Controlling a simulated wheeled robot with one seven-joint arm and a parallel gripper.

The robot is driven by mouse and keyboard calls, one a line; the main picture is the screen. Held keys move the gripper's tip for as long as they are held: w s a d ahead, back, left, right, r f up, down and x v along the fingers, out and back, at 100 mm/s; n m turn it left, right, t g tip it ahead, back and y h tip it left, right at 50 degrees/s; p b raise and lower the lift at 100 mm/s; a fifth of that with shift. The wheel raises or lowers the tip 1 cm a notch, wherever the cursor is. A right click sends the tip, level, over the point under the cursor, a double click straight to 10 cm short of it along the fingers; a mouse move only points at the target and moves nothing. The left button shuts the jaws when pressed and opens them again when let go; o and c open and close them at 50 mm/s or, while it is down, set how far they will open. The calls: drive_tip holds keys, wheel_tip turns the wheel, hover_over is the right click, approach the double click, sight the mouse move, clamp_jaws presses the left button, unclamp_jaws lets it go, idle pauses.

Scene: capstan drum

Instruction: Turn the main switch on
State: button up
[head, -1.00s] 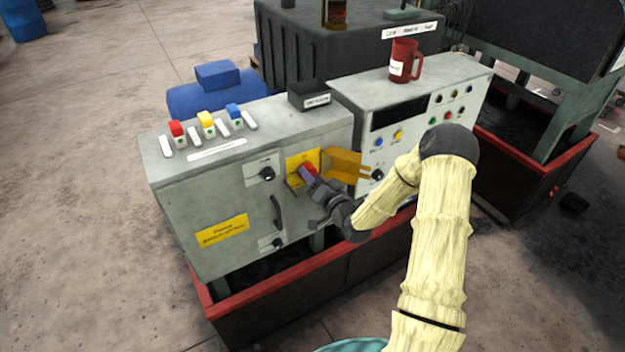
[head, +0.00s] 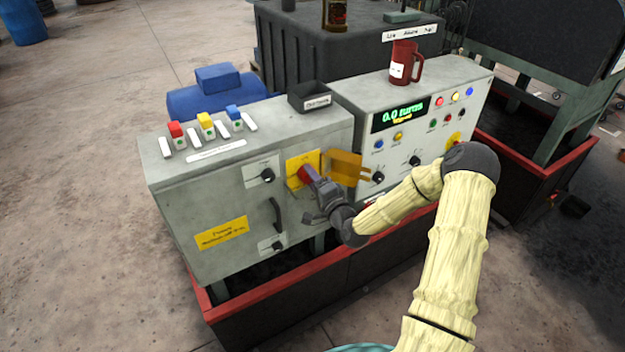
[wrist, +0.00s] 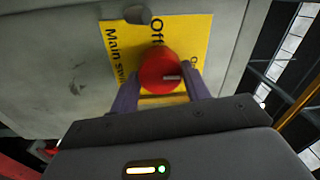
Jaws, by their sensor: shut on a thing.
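The main switch is a red rotary knob (wrist: 158,68) on a yellow plate (wrist: 191,30) lettered "Main switch" and "Off". A white mark on the knob points to the right in the wrist view. In the head view the yellow plate (head: 293,165) is on the front of the grey cabinet, and the knob is mostly hidden by my fingers. My gripper (head: 309,177) is shut on the knob, with one purple finger on each side of it in the wrist view (wrist: 161,88). The display (head: 400,114) on the right-hand panel is lit and reads "0.0 turns".
A yellow flap (head: 346,168) stands open just right of the switch. A black handle (head: 276,214) and small black knobs (head: 267,175) are on the cabinet front. Red-edged troughs run below.

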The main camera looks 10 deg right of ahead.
drive_tip(key=shift+d, duration=0.1)
drive_tip(key=o, duration=1)
drive_tip(key=v, duration=1.7)
drive_tip(key=shift+s, duration=0.2)
